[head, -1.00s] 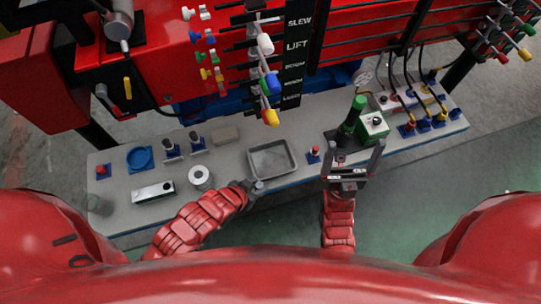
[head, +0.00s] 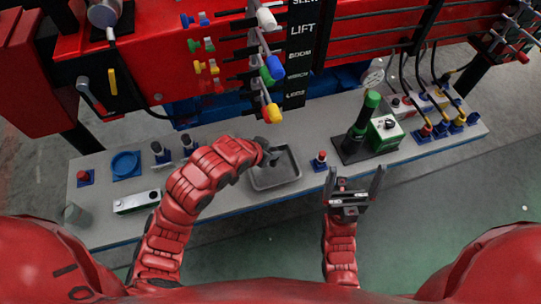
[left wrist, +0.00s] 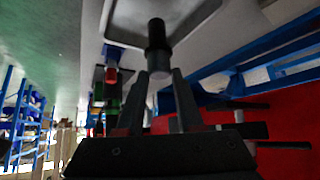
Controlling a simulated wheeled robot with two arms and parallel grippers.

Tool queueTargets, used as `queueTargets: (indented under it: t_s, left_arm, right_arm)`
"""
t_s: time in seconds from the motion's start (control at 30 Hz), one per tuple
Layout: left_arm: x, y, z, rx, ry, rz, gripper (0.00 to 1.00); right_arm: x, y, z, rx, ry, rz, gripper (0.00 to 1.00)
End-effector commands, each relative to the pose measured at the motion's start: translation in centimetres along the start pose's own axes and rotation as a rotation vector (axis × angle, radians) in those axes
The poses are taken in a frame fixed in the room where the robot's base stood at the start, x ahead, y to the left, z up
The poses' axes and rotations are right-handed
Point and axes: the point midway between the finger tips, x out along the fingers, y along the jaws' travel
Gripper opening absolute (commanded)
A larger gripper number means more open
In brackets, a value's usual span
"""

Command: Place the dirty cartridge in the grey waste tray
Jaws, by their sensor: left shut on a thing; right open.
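The grey waste tray (head: 278,187) sits on the bench near the middle in the head view. Its rim also shows at the top of the left wrist view (left wrist: 110,22). My left gripper (head: 268,156) is over the tray's left part in the head view. In the left wrist view my left gripper (left wrist: 160,90) is shut on a dark cylindrical cartridge (left wrist: 157,42), which points toward the tray. I cannot tell whether the cartridge touches the tray floor. My right gripper (head: 357,188) is open and empty in front of the bench.
A green-topped cylinder (head: 364,118) on a black stand and a green box (head: 384,133) stand right of the tray. A small red-topped part (head: 320,161) is beside the tray. A blue dish (head: 126,165) and white block (head: 137,202) are left. Levers (head: 268,72) hang above.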

Motion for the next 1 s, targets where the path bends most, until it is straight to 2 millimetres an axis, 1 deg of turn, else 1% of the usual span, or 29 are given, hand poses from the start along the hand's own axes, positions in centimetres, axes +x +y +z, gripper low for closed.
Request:
queueTargets:
  t_s: [0.1,0.2,0.57,0.6,0.73,0.77,1.0]
  left_arm:
    - [1.0,0.1,1.2,0.0,-0.009,0.002,0.0]
    - [2.0,0.1,2.0,0.0,-0.008,0.002,0.0]
    - [2.5,0.1,2.3,0.0,0.0,0.001,0.0]
    - [2.5,0.0,2.2,0.0,0.0,0.0,0.41]
    - [2.4,0.0,2.2,0.0,-0.001,0.0,0.64]
    - [2.4,0.0,2.2,0.0,-0.001,0.0,0.66]
    - [2.4,0.0,2.2,0.0,-0.001,0.0,0.66]
  right_arm:
    - [0.8,0.0,-0.1,0.0,0.0,0.0,1.0]
    - [1.2,0.1,-0.2,0.0,0.0,0.0,1.0]
    - [0.7,0.0,-0.1,0.0,0.0,0.0,1.0]
    - [0.8,0.0,-0.1,0.0,0.0,0.0,1.0]
    - [0.8,0.0,-0.1,0.0,0.0,0.0,1.0]
    - [0.8,0.0,-0.1,0.0,0.0,0.0,1.0]
    - [0.8,0.0,-0.1,0.0,0.0,0.0,1.0]
